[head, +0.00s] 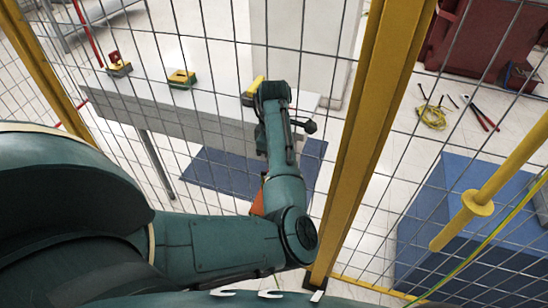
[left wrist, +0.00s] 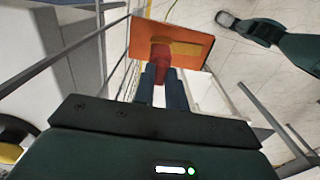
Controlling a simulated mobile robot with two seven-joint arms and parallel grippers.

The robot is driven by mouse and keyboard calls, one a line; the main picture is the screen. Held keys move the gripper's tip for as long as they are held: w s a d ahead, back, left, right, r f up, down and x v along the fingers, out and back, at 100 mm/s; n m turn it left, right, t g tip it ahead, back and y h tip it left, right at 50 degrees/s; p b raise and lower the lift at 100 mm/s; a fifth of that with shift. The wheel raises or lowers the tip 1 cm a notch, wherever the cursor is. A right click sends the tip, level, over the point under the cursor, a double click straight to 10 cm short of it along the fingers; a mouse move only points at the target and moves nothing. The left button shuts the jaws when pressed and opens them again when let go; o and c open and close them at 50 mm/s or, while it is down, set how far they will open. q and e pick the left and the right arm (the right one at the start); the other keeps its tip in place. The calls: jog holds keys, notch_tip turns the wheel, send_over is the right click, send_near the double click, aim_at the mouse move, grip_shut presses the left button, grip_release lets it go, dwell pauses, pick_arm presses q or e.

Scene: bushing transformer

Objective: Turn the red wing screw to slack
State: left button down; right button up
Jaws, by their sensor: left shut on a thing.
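In the left wrist view an orange plate (left wrist: 190,34) with a yellow strip stands just beyond my left gripper (left wrist: 163,72). The red wing screw (left wrist: 160,56) sticks out from the plate towards me, at the ends of the fingers. My left gripper's two dark fingers are shut on the red screw, and their tips hide part of it. In the head view my left arm comes in from the left and bends towards the fence. A bit of orange (head: 258,200) shows beside its lower link. My left gripper is hidden there, and my right gripper is not seen.
A wire mesh fence with yellow posts (head: 372,110) stands close in front of me. A blue box (head: 440,215) is at the right. Tools and a yellow cable (head: 432,117) lie on the tiled floor.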

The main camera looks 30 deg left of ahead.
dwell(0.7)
pick_arm(q)
jog(key=c, duration=1.4)
grip_release()
jog(key=shift+c, duration=0.2)
